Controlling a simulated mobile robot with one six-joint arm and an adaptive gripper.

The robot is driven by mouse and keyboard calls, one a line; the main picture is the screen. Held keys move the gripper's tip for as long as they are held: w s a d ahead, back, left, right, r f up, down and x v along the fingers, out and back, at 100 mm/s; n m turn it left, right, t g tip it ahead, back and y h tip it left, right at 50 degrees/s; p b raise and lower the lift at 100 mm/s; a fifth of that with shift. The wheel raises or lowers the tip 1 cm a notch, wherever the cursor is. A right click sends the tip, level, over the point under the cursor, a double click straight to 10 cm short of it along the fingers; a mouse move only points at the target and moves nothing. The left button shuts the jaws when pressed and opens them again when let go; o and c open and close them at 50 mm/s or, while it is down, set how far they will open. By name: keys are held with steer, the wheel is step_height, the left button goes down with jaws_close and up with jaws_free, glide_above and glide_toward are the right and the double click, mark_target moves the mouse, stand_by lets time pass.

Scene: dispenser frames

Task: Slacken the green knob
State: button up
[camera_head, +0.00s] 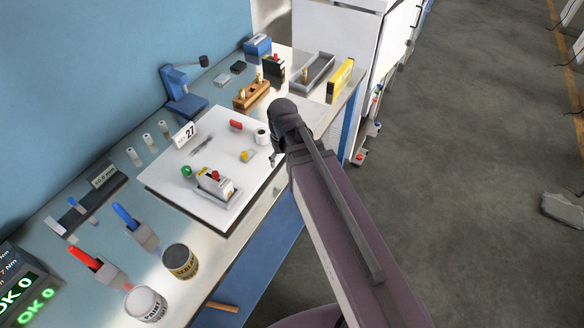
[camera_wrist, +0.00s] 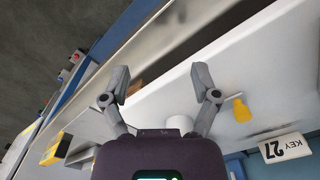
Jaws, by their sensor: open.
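A small round green knob (camera_head: 186,171) sits at the left end of a pale block-like fixture (camera_head: 215,184) on the white board (camera_head: 170,188) of the workbench. The fixture also carries a red part and stands on a grey base. My gripper (camera_wrist: 161,78) is open and empty in the wrist view, with its two fingers spread over the edge of the white board. In the head view my gripper (camera_head: 276,150) is at the board's right edge, well apart from the green knob and partly hidden by my arm. The green knob does not show in the wrist view.
Two cans (camera_head: 180,262) and red and blue-handled tools stand at the front left. A blue vise-like stand (camera_head: 182,100) is behind.

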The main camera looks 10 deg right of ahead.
steer(key=shift+s+d+f+m+b, duration=0.15)
steer(key=shift+s+d+f+b, duration=0.15)
steer(key=shift+d, duration=0.25)
steer(key=shift+s+d+f+m+b, duration=0.15)
steer(key=shift+d+f, duration=0.25)
steer(key=shift+d, duration=0.15)
steer(key=shift+m, duration=0.8)
steer(key=s+d, duration=0.1)
steer(key=d, duration=0.2)
steer(key=s+d, duration=0.1)
steer(key=d, duration=0.1)
steer(key=shift+s+d, duration=0.2)
steer(key=shift+s, duration=0.1)
